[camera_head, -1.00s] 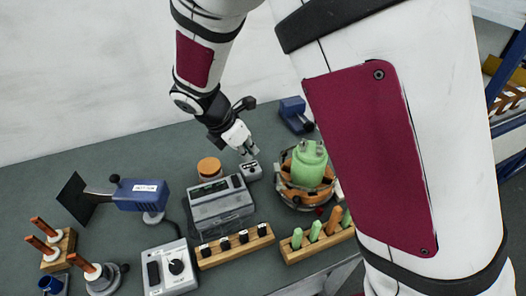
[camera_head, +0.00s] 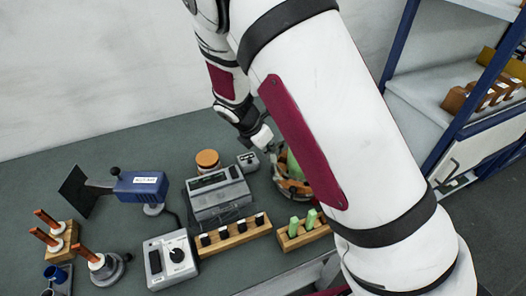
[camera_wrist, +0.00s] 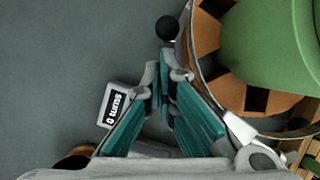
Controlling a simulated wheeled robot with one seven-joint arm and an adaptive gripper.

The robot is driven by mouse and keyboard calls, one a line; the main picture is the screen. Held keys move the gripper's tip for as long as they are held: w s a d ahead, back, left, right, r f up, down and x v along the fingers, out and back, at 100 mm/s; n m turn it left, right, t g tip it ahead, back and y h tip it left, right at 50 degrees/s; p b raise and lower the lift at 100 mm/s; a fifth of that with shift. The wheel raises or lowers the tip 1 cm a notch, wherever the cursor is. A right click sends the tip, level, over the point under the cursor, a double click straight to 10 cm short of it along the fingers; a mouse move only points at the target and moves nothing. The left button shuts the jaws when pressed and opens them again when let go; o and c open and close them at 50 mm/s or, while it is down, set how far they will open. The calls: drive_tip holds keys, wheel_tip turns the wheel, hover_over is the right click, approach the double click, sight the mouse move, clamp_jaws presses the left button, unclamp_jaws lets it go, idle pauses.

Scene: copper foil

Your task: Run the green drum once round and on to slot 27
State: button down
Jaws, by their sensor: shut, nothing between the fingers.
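The green drum (camera_wrist: 270,45) fills the upper right of the wrist view, inside a metal-banded ring with orange-brown blocks (camera_wrist: 230,92). In the head view my arm covers most of it, leaving a green strip (camera_head: 294,166) and part of the ring. A black ball knob (camera_wrist: 167,27) stands just left of the ring, beyond my fingertips. My gripper (camera_wrist: 165,78) is shut and empty, with its teal-padded fingers beside the ring's left side. A small counter (camera_wrist: 115,104) left of the fingers reads "TURNS 0"; it also shows in the head view (camera_head: 248,161). Slot numbers cannot be read.
In front are a wooden rack with black pegs (camera_head: 236,236), a rack with green pegs (camera_head: 302,230) and a dial box (camera_head: 170,260). A blue shelf stands at right.

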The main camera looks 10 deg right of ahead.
idle(0.4)
drive_tip(key=shift+w+d+m, duration=0.25)
drive_tip(key=shift+w+m, duration=0.05)
drive_tip(key=shift+m, duration=0.1)
